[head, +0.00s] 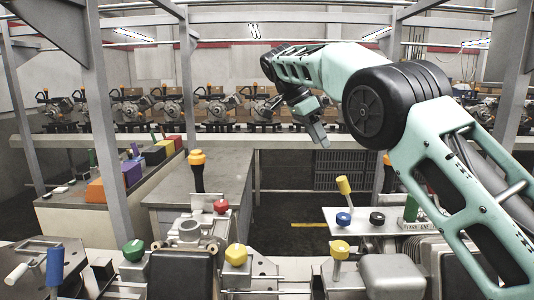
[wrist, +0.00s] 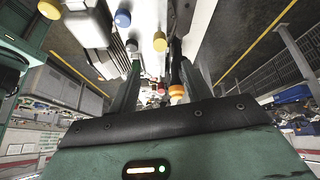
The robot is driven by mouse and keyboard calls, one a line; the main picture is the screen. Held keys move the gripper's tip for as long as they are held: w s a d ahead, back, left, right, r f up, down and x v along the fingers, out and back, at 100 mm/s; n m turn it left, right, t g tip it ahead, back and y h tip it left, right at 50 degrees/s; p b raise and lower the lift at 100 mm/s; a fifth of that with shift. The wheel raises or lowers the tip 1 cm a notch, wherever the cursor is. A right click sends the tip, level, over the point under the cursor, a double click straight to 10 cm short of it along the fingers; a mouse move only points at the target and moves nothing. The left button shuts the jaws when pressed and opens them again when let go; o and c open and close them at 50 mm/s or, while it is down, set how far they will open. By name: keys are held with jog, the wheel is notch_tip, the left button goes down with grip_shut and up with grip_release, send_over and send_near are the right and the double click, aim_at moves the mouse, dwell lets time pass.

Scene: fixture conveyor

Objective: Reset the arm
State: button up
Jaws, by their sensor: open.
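My gripper (head: 319,138) hangs in the air in the middle of the head view, at the end of my pale green arm, pointing down. In the wrist view my gripper (wrist: 160,75) shows its two fingers apart with nothing held between them. The gripper is above the far side of the machine fixtures and touches nothing that I can see.
Below are machine fixtures with coloured knobs, including a yellow one (head: 236,254) and a green one (head: 134,250). A grey cabinet (head: 200,185) stands left of centre. Coloured blocks, including an orange one (head: 95,191), line the left bench. Grey posts (head: 102,120) frame the space.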

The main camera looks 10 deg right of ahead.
jog(key=s+a+f+n+y+b, duration=0.2)
jog(key=s+a+f+n+y, duration=0.1)
jog(key=s+a+f+n, duration=0.5)
jog(key=s+a+f+n+y+b, duration=0.2)
jog(key=s+a+f+n, duration=0.25)
jog(key=s+n, duration=0.4)
jog(key=s+f+n+b, duration=0.1)
jog(key=s+f+n, duration=0.2)
jog(key=s, duration=0.5)
jog(key=s+f+n+y+b, duration=0.1)
jog(key=s+f+n, duration=0.2)
jog(key=s+f, duration=0.3)
jog(key=s+d+f+n+t+b, duration=0.1)
jog(key=s+f+n, duration=0.2)
jog(key=s, duration=0.9)
jog(key=shift+f, duration=0.65)
